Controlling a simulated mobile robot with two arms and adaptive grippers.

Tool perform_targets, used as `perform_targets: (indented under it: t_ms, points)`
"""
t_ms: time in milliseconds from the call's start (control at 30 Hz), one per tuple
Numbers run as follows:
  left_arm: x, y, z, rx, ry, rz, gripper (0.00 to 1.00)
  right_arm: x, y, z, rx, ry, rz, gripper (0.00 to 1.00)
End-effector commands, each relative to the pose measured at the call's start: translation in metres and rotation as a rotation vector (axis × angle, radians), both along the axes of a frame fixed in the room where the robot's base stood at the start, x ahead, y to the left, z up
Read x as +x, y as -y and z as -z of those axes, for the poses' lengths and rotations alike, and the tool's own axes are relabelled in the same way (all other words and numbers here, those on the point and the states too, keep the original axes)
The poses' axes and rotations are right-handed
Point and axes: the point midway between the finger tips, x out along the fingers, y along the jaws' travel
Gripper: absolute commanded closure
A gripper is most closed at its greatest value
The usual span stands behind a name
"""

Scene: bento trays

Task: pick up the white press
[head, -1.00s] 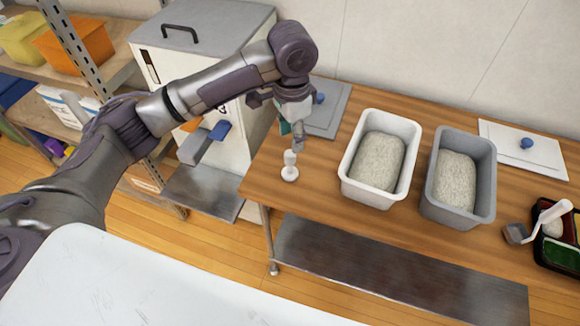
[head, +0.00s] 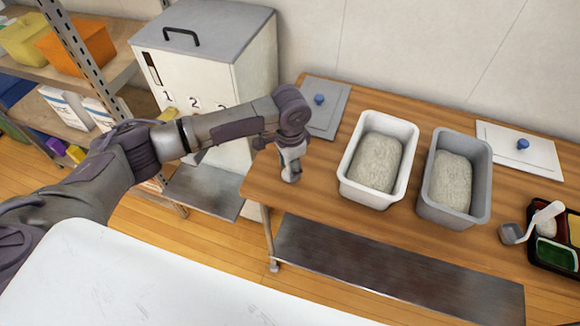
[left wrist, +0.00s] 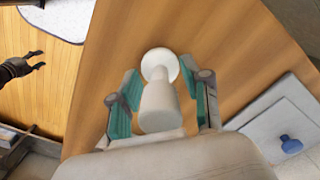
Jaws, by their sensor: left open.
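The white press (left wrist: 158,103) stands on the wooden table near its left end. In the left wrist view, its round end and narrower neck lie between the two green-padded fingers of my left gripper (left wrist: 164,100). The fingers are open, one on each side, with a gap beside the press. In the head view, my left gripper (head: 289,160) is right over the press and hides most of it; only its white lower end (head: 290,177) shows. A dark gripper, seemingly my right one (left wrist: 28,66), shows small at the left edge of the left wrist view, far from the press.
A white tub (head: 350,188) and a grey tub (head: 430,205), both holding rice, stand to the right. A grey lid (head: 335,105) with a blue knob lies behind the press. A white numbered cabinet (head: 180,80) stands at the left. The table in front is clear.

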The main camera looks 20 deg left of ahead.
Motion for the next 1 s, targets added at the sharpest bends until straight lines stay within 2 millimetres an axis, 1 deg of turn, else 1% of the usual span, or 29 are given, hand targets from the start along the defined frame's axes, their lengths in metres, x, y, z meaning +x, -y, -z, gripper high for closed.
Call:
perform_targets:
  t_ms: [133,167,200,433,800,933,1000]
  points:
    - [0.000,0.000,0.000,0.000,0.000,0.000,0.52,0.000,-0.001,0.000,0.002,0.000,0.000,0.52]
    - [0.000,0.000,0.000,0.000,0.000,0.000,0.55,-0.001,-0.002,0.000,0.002,0.000,0.000,0.52]
    - [0.000,0.000,0.000,0.000,0.000,0.000,0.62,-0.001,-0.002,0.000,0.002,0.000,0.000,0.52]
    - [0.000,0.000,0.000,-0.001,0.001,0.000,1.00,-0.001,-0.003,0.000,0.004,-0.001,0.000,0.52]
    - [0.001,0.000,-0.003,-0.001,0.001,-0.001,1.00,-0.001,-0.004,0.001,0.004,-0.001,0.000,0.52]
    - [0.001,0.000,-0.011,-0.002,0.004,-0.001,1.00,-0.001,-0.003,0.004,0.004,-0.001,0.000,0.52]
    - [0.002,0.000,-0.020,-0.003,0.005,0.000,1.00,-0.001,-0.003,0.006,0.004,-0.001,0.000,0.52]
